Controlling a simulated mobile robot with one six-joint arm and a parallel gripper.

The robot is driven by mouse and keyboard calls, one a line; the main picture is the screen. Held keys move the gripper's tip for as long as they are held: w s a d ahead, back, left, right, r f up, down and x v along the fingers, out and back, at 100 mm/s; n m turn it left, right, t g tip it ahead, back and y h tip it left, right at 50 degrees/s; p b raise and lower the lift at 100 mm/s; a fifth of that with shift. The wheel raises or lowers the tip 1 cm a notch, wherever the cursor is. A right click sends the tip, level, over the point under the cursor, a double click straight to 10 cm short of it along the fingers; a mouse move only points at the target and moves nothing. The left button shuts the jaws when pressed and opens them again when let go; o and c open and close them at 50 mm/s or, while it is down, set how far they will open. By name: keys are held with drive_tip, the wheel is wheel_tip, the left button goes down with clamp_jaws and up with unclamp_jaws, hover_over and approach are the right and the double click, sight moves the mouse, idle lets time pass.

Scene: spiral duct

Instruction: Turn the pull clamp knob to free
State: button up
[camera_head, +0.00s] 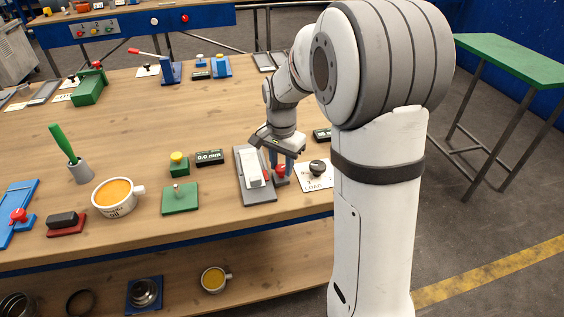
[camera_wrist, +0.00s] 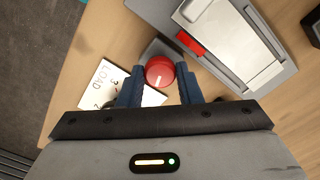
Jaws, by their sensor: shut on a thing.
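The red round knob (camera_head: 280,171) sits at the right side of a grey fixture (camera_head: 262,192) with a white block (camera_head: 251,167) on it. In the wrist view the red knob (camera_wrist: 160,73) shows a pale line on its top. My gripper (camera_head: 281,161) points down over the knob. In the wrist view my gripper (camera_wrist: 160,69) has its two blue fingers on either side of the knob, closed on it. A small red piece (camera_wrist: 189,42) lies beside the white block. The knob's lower part is hidden.
A white card (camera_wrist: 103,86) reading "LOAD" lies beside the knob; a black knob (camera_head: 317,166) stands on it. A display (camera_head: 210,157) reading 0.0 mm, a green block (camera_head: 180,198) and a mug (camera_head: 115,197) stand to the left. Bare wooden table (camera_head: 120,115) lies behind.

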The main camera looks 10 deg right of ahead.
sight(281, 168)
drive_tip(key=n, duration=0.7)
drive_tip(key=shift+p, duration=0.35)
drive_tip(key=n, duration=0.7)
idle(0.3)
drive_tip(key=o, duration=1)
drive_tip(key=shift+c, duration=0.2)
wheel_tip(281, 168, up, 8)
drive_tip(key=shift+f+p, duration=0.1)
drive_tip(key=shift+p, duration=0.25)
